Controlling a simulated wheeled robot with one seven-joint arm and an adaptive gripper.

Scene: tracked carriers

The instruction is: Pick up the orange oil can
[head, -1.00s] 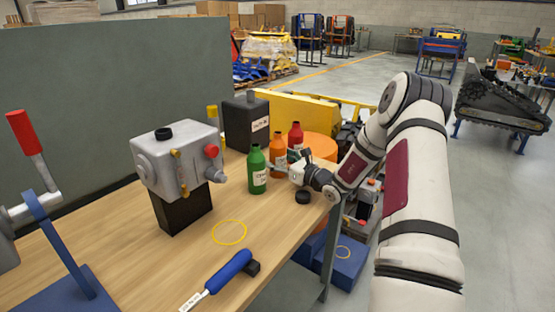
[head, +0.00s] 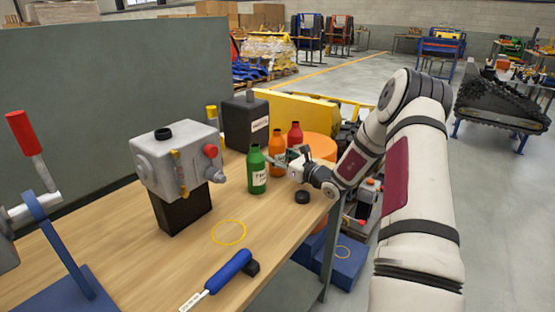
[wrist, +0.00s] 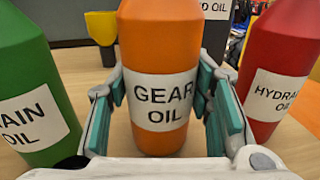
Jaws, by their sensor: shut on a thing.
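The orange oil can (head: 277,143), labelled GEAR OIL, stands upright on the wooden bench (head: 270,210). In the wrist view the orange can (wrist: 160,90) is centred between the two teal-padded fingers, one on each side of its body. My gripper (head: 283,157) is shut on it, reaching in from the right.
A green can (head: 257,172) stands close on the left and a red can (head: 295,134) close on the right. A black canister (head: 240,122) is behind. A black cap (head: 302,197) lies near the bench edge. A yellow ring (head: 229,232) marks clear bench in front.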

